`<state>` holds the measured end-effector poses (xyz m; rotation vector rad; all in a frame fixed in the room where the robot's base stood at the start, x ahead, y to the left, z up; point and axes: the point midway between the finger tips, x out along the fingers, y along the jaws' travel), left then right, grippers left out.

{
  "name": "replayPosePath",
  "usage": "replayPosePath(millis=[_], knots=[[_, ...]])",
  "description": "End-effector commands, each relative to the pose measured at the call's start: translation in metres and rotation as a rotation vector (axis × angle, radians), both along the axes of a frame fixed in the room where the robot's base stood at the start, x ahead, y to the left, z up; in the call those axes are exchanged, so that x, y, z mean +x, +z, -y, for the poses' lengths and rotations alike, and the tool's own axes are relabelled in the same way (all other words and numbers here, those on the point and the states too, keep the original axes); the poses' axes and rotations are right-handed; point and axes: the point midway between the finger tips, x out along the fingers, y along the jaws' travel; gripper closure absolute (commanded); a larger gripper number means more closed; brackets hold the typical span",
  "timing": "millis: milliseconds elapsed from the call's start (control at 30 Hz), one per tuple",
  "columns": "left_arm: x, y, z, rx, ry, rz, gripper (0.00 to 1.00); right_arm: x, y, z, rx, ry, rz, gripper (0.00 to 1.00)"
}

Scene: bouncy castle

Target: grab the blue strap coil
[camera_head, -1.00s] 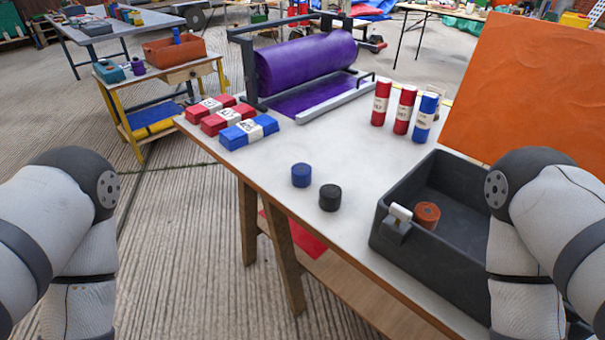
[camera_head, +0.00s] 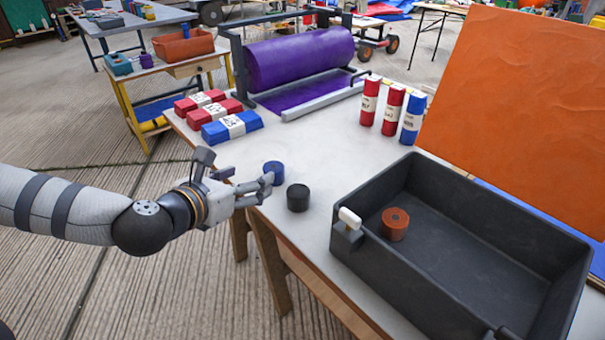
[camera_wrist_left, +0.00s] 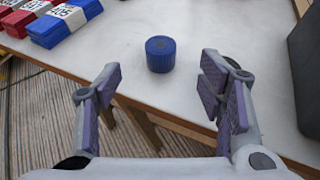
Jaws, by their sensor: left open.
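The blue strap coil (camera_head: 274,172) stands on the white table near its left edge. In the left wrist view the blue coil (camera_wrist_left: 160,54) is ahead of the fingertips, roughly centred between them. My left gripper (camera_head: 262,186) is at the table edge beside the coil. In the left wrist view the left gripper (camera_wrist_left: 165,95) is open, its purple pads wide apart with nothing between them. In the head view a fingertip overlaps the coil's lower part; the wrist view shows a gap. My right gripper is out of view.
A black coil (camera_head: 298,197) stands close to the right. A dark tray (camera_head: 470,215) holds an orange coil (camera_head: 395,224). Red and blue packs (camera_head: 231,126) lie behind, near a purple roll (camera_head: 300,55). Upright tubes (camera_head: 391,109) stand farther right. Bare tabletop lies behind the blue coil.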

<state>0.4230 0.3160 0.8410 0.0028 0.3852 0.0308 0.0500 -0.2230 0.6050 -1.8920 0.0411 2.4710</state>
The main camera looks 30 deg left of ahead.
Motion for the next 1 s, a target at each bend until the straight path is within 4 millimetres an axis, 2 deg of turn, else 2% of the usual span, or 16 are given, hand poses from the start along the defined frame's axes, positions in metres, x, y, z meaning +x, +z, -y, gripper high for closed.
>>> replayPosePath(millis=[100, 200, 367, 533, 633, 833, 867, 1000], knots=[[0.025, -0.018, 0.000, 0.003, -0.003, -0.012, 0.37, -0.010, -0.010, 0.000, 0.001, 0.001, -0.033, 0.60], [0.044, -0.025, 0.000, 0.002, -0.004, -0.011, 0.37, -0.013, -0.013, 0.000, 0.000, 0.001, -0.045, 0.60], [0.063, -0.031, 0.000, 0.003, -0.006, -0.008, 0.37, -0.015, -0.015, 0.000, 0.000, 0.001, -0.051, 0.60], [0.093, -0.043, 0.001, 0.003, -0.005, -0.010, 0.37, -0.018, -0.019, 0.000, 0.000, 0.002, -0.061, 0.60], [0.103, -0.046, 0.001, 0.001, -0.005, -0.009, 0.37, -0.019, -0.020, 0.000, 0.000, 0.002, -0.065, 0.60], [0.104, -0.045, 0.001, 0.000, -0.004, -0.007, 0.37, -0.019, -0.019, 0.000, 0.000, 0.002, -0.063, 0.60], [0.104, -0.045, 0.001, 0.000, -0.004, -0.007, 0.42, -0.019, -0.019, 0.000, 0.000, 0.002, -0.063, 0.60], [0.104, -0.045, 0.001, 0.001, -0.005, -0.007, 0.74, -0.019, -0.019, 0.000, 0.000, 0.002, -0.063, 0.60]])
